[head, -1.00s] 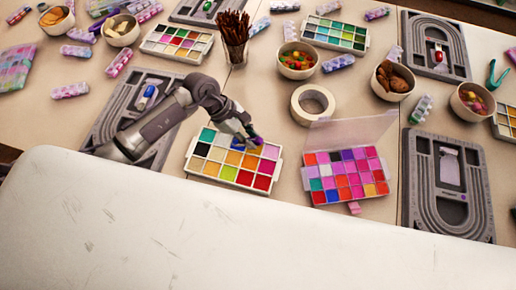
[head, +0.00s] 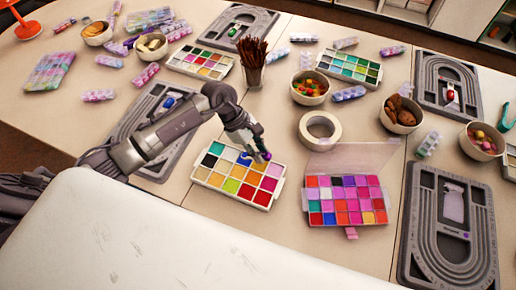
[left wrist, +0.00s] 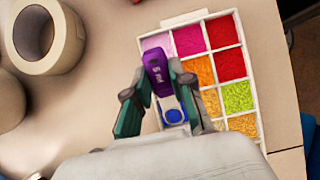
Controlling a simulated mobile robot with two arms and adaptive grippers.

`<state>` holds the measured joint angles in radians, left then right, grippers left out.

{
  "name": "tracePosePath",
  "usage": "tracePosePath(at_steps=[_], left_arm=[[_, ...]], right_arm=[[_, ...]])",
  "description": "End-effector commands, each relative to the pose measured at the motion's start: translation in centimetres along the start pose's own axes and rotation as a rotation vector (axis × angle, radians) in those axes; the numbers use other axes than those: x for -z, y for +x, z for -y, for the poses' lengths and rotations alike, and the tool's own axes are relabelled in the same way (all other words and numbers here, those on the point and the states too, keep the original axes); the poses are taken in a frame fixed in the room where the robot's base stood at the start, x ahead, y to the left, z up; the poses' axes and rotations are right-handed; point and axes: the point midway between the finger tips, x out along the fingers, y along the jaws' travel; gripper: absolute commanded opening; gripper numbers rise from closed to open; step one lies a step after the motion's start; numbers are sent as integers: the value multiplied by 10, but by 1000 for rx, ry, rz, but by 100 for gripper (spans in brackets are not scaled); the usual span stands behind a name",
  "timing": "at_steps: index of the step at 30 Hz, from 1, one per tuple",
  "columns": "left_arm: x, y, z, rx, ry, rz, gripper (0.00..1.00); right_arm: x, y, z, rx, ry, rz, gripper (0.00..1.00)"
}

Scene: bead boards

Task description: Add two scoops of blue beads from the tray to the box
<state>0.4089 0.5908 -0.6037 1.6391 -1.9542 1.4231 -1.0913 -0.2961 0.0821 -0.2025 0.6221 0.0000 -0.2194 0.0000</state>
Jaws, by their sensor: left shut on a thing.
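The tray (head: 262,207) is white, with compartments of coloured beads, including teal, black, orange, lime and red. My left gripper (head: 256,153) is over its far edge, shut on a purple scoop. In the left wrist view, the scoop (left wrist: 158,70) is between the gripper's fingers (left wrist: 157,90). Blue (left wrist: 173,115) shows just beyond the handle; I cannot tell whether it is in the scoop's bowl or the compartment below. The fingers hide part of the tray (left wrist: 243,50). The box (head: 318,222) stands right of the tray, its clear lid open, with mostly pink, red and purple compartments. My right gripper is not in view.
A tape roll (head: 320,128) and a glass of brown sticks (head: 253,72) stand behind the tray. Grey bead boards lie to the left (head: 155,115) and right (head: 452,245). Several bowls and bead tubes fill the back. A narrow bare strip separates tray and box.

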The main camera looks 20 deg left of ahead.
Motion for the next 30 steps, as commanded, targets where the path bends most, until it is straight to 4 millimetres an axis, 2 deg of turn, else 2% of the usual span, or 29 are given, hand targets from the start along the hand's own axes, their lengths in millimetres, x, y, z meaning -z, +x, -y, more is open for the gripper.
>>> tracePosePath(at_steps=[5, 21, 30], left_arm=[[-6, -2, 0, -2, 1, -58, 0], [-16, 4, 0, -3, -2, -284, 0], [-24, -1, -1, -5, -4, -444, 0]], right_arm=[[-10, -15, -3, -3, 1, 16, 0], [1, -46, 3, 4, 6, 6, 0], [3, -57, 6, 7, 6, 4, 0]])
